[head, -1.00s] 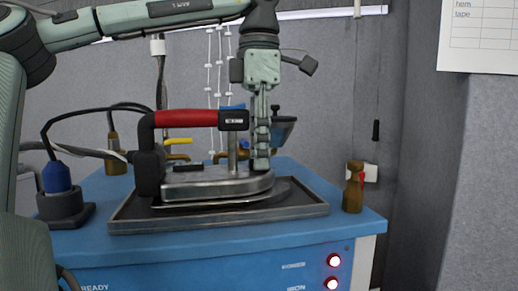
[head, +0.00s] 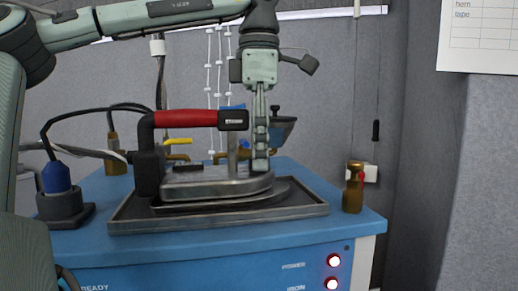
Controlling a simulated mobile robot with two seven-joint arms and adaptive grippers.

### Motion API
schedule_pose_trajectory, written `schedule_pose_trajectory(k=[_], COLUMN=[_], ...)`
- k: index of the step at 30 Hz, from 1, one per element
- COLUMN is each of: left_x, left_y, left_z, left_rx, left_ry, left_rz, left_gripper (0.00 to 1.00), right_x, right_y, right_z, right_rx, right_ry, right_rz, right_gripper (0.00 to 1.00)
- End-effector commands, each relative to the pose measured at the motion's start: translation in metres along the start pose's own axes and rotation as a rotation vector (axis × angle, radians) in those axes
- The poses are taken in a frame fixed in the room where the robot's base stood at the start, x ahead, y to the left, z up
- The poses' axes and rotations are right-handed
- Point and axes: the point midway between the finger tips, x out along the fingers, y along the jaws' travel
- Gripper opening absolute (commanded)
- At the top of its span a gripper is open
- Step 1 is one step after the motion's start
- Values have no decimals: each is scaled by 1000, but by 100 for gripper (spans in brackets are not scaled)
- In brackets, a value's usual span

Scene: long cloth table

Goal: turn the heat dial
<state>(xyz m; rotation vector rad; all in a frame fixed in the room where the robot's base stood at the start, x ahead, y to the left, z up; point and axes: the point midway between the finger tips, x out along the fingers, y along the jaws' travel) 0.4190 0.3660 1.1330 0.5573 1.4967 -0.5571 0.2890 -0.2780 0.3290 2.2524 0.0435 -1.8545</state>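A steam iron with a red handle (head: 186,118) and a grey metal body (head: 215,185) sits on a dark-rimmed tray (head: 300,211). My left gripper (head: 260,165) points straight down at the right, front end of the iron, with its fingertips beside or against the upper body. The fingers line up in one narrow column from this side, so their opening cannot be told. A short metal post (head: 232,155) stands just left of them, under the handle. I cannot make out a heat dial; the fingers cover part of the iron's front. My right gripper is out of view.
The tray is on a blue station (head: 220,252) with lit red switches (head: 333,261). A brown bottle-like object (head: 353,188) stands at its right edge. A blue plug (head: 57,178) with dark cables is at left. A yellow-handled valve (head: 178,143) is behind the iron.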

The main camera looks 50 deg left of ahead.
Motion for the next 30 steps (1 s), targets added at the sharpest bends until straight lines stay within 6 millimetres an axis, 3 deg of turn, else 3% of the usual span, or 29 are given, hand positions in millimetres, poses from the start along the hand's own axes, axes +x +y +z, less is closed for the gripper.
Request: schedule_pose_trajectory(k=[10, 24, 30], left_x=[-11, -102, -118], left_y=[1, 0, 0], left_z=[0, 0, 0], left_rx=[-2, -3, 0], left_ry=[1, 0, 0], left_rz=[2, 2, 0], left_gripper=[50, 50, 50], right_x=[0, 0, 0], right_y=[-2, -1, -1], right_z=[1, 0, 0], right_rx=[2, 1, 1], right_ry=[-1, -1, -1], right_rz=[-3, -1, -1], right_gripper=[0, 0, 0])
